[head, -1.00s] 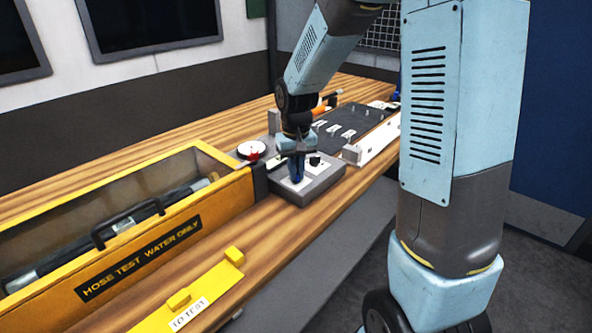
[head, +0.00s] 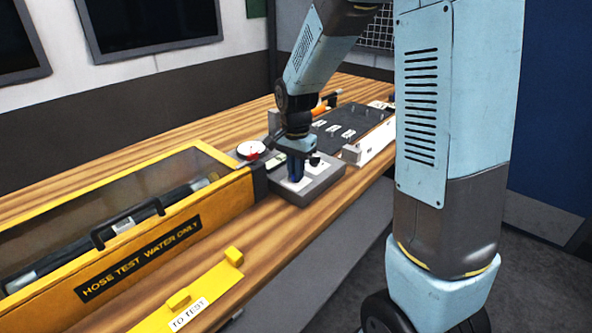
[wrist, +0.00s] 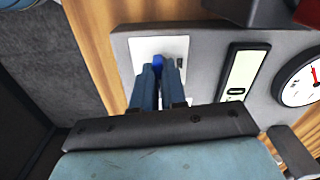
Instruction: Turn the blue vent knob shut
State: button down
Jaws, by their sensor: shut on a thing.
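The blue vent knob (wrist: 158,62) shows in the wrist view between the tips of my gripper, over a white plate (wrist: 146,47) on a grey test block (head: 318,187). My gripper (wrist: 159,70) is shut on the knob, with its two blue-grey fingers on either side of it. In the head view my gripper (head: 295,172) points down onto the block, and the fingers hide most of the knob. The knob's exact angle cannot be made out.
A round dial gauge (head: 250,150) with a red part stands at the block's back left; its face shows in the wrist view (wrist: 303,82). A yellow hose test case (head: 165,238) is to the left. A dark board (head: 348,128) lies behind. Bare wood (head: 262,240) lies in front.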

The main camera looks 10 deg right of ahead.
jog(key=shift+m, duration=0.6)
jog(key=c, duration=1.2)
grip_release()
jog(key=shift+r, duration=0.1)
notch_tip(320, 180, up, 14)
jog(key=shift+f, duration=0.25)
jog(key=s+d+r+n+t, duration=0.1)
jog(key=s+d+n+t, duration=0.1)
jog(key=s, duration=0.5)
jog(key=s+d+r+n+t, duration=0.1)
jog(key=s+d+r+n, duration=0.1)
jog(key=s+n, duration=0.3)
jog(key=s+d+r+n+t, duration=0.2)
jog(key=s+d+n, duration=0.1)
jog(key=s, duration=0.7)
jog(key=shift+d+r+t, duration=0.15)
jog(key=shift+d+t, duration=0.15)
jog(key=shift+d, duration=0.15)
